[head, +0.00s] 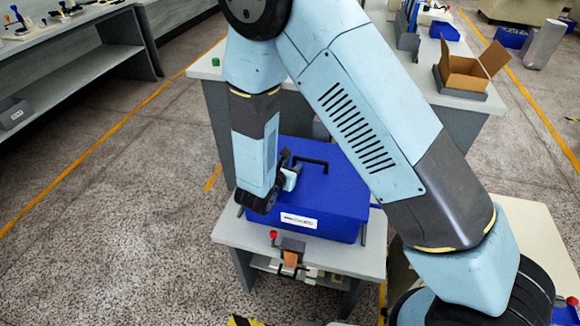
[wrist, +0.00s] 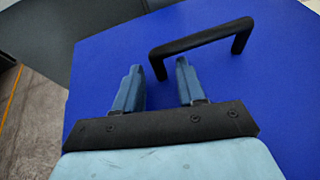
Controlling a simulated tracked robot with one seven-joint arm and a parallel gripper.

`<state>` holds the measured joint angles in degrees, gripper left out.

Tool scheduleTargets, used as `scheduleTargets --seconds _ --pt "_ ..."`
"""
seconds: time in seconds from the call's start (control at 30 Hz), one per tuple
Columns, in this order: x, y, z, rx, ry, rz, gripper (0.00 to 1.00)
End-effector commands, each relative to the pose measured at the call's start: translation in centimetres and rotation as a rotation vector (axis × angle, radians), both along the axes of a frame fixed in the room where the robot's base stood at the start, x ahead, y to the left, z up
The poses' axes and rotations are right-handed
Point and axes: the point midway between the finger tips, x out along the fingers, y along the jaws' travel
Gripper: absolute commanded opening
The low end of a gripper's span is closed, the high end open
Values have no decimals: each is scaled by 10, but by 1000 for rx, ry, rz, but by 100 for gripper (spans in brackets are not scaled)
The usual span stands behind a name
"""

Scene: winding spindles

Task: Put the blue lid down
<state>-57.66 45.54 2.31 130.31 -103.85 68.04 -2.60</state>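The blue lid (head: 343,190) is a wide blue cover with a white label on its front side. It sits level over the small grey table (head: 228,228); whether anything is under it is hidden. Its black bar handle (head: 312,161) stands on top and also shows in the wrist view (wrist: 200,40). My gripper (head: 291,179) is low over the lid's top, on the near side of the handle.
A fixture with a red knob (head: 273,235) is at the table's front edge. A grey bench behind carries an open cardboard box (head: 465,72) and a small green item (head: 215,62). Grey shelving (head: 60,75) stands at the left. The floor at lower left is clear.

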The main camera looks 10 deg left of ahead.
Motion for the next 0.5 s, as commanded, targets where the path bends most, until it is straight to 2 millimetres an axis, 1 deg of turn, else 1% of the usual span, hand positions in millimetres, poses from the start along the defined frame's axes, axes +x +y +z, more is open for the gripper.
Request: scheduleTargets --seconds 0.17,0.27,0.37,0.5 --pt "0 0 1 0 0 1 40" --pt "-6 3 3 0 1 3 40" --pt "-17 6 8 1 0 5 40" --pt "-40 13 18 2 0 6 40"
